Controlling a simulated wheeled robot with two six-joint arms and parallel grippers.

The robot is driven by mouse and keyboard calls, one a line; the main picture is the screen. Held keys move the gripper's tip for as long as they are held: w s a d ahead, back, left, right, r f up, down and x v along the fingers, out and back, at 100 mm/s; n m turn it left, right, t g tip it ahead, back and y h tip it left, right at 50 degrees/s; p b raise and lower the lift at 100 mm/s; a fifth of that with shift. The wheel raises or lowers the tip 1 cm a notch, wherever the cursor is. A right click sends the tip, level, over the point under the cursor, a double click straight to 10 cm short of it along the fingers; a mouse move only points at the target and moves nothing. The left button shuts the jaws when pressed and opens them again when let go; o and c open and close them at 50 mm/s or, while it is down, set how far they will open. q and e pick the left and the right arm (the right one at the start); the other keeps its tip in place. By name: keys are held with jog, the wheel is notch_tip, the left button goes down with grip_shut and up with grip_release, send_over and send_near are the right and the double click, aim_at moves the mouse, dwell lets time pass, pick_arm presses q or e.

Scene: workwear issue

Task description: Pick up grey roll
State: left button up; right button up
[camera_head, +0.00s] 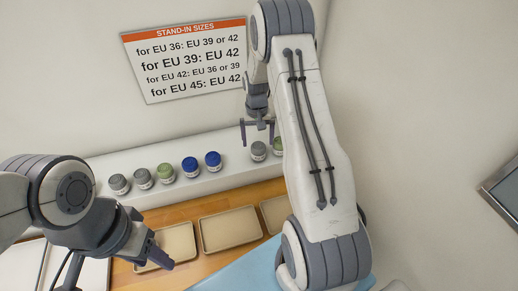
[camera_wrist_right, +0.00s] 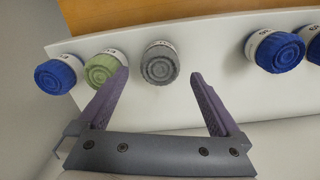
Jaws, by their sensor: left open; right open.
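A grey roll (camera_head: 259,151) stands on the white shelf, just below my right gripper (camera_head: 258,128) in the head view. In the right wrist view the same grey roll (camera_wrist_right: 160,63) shows between and beyond the open fingertips of my right gripper (camera_wrist_right: 160,76). No contact shows, and the jaws are empty. Two more grey rolls stand at the shelf's left end, an outer one (camera_head: 119,183) and an inner one (camera_head: 143,177). My left gripper (camera_head: 157,260) is open over a tray at lower left.
A green roll (camera_wrist_right: 103,68) stands close beside the grey one, with a blue roll (camera_wrist_right: 55,77) beyond it. Two blue rolls (camera_head: 190,166) and another green roll (camera_head: 166,172) stand further left on the shelf (camera_head: 235,174). Shallow trays (camera_head: 230,229) lie in front. A size sign (camera_head: 185,60) hangs behind.

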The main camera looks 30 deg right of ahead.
aim_at(258, 145)
notch_tip(258, 145, down, 3)
jog(key=shift+s+f+p, duration=0.1)
jog(key=shift+s+p, duration=0.05)
jog(key=shift+p, duration=0.6)
jog(key=shift+f, duration=0.3)
pick_arm(q)
notch_tip(258, 145, up, 2)
jog(key=shift+r, duration=0.15)
pick_arm(e)
jog(key=c, duration=1.4)
jog(key=shift+r, duration=0.1)
jog(key=shift+c, duration=0.2)
